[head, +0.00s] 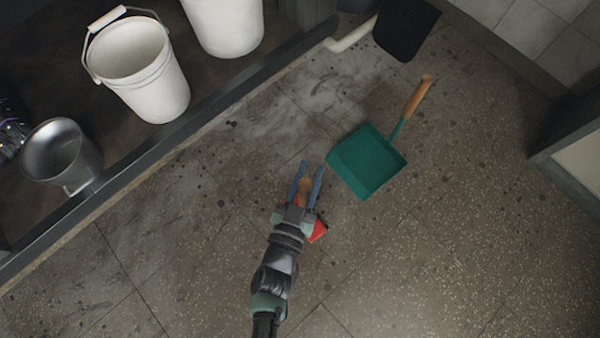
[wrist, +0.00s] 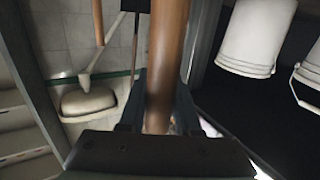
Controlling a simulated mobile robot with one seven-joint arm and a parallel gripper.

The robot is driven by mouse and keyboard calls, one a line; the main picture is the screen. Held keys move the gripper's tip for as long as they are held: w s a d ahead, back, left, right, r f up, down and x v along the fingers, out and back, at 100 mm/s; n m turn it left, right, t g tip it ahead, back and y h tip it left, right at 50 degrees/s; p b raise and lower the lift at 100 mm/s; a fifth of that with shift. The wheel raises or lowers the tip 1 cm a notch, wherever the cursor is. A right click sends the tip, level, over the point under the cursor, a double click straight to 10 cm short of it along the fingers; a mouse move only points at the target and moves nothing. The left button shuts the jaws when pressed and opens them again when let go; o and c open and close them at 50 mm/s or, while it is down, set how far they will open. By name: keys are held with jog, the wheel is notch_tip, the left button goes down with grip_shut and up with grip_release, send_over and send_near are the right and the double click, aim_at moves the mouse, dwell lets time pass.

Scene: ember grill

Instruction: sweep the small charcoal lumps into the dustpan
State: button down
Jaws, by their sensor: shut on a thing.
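My gripper (head: 312,166) is shut on a wooden handle (head: 305,187), which also rises between the fingers in the wrist view (wrist: 167,60). A red part (head: 318,231) shows beside my wrist, probably the head of the held brush; the rest is hidden. The teal dustpan (head: 367,160) lies on the floor just right of my fingertips, apart from them. Its wooden handle (head: 418,95) points up and right. Small dark spots (head: 232,124) are scattered over the floor; I cannot tell which are charcoal lumps and which are stains.
A dark raised ledge (head: 190,140) runs diagonally at the left. Beyond it stand a white bucket (head: 140,75), another white bucket (head: 225,25) and a metal pail (head: 62,150). A black object (head: 405,28) and pale pipe (head: 352,36) are at the top. The lower right floor is clear.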

jog(key=w+d+b, duration=0.7)
jog(key=d+b, duration=0.1)
jog(key=d, duration=0.2)
jog(key=w+d+b, duration=0.8)
jog(key=d, duration=0.3)
notch_tip(320, 180, up, 8)
jog(key=p, duration=0.5)
jog(key=shift+f+p, duration=0.15)
jog(key=shift+p, duration=0.25)
dwell(0.8)
jog(key=shift+a, duration=0.1)
dwell(0.3)
